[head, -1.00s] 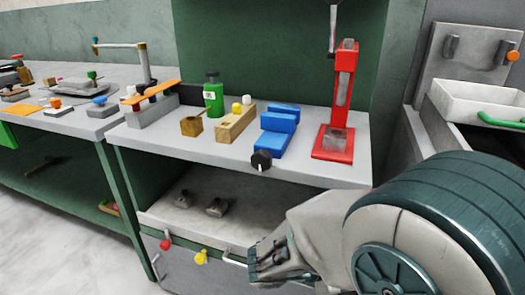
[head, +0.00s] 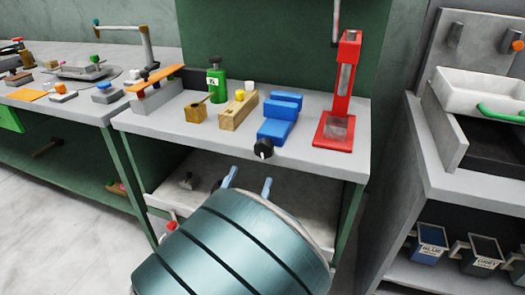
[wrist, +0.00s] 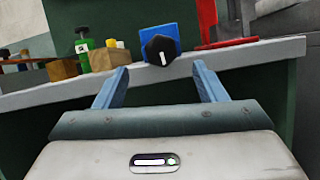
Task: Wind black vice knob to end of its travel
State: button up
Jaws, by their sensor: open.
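The blue vice (head: 279,121) stands at the front of the grey bench, and its black knob (head: 263,149) sticks out past the front edge. In the wrist view the knob (wrist: 160,50) faces me, with a white bar-shaped mark on it, and the blue vice (wrist: 158,32) shows behind it. My gripper (head: 247,182) is open and empty, below and in front of the knob. In the wrist view its two blue fingers (wrist: 160,76) point forward, and the knob appears beyond and between them, apart from both. My arm hides part of the lower shelf in the head view.
A red press (head: 339,100) stands right of the vice. A wooden block (head: 238,112) and a green bottle (head: 216,82) stand to its left. The bench's front edge (wrist: 45,91) runs just behind the knob. Bins (head: 430,243) sit on the lower right shelf.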

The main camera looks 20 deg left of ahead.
aim_at(262, 152)
jog(key=b+x, duration=0.1)
jog(key=x, duration=0.8)
jog(key=c, duration=1)
